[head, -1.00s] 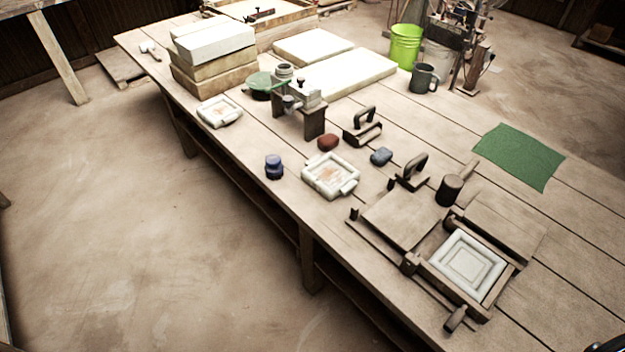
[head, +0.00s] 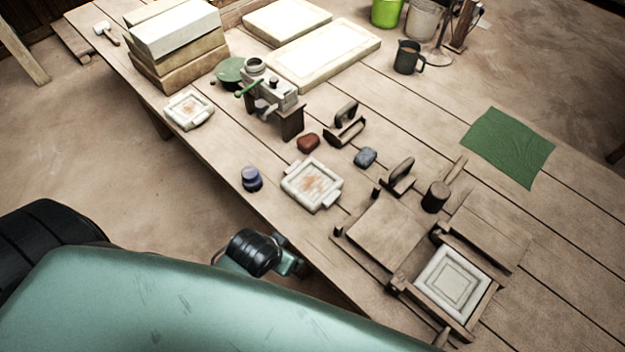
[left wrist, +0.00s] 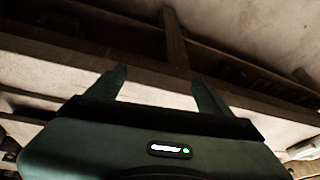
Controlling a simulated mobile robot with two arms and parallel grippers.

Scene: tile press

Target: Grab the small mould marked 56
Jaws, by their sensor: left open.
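Two small white square moulds lie on the table in the head view: one near the front edge at mid-table (head: 312,183), one farther back on the left (head: 189,111). A larger pale mould (head: 452,280) sits in the wooden press at the lower right. I cannot read a 56 on any of them. My left arm crosses the bottom of the head view, its wrist by the table's front edge, below the nearer small mould. In the left wrist view my left gripper (left wrist: 160,88) is open and empty, facing the table's wooden edge and underside. My right gripper is out of view.
A dark blue jar (head: 251,179), red lump (head: 308,142), blue-grey lump (head: 365,157) and handled tools surround the nearer mould. A small stand (head: 275,103) is behind. A green cloth (head: 508,147) lies right, with bare planks around it.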

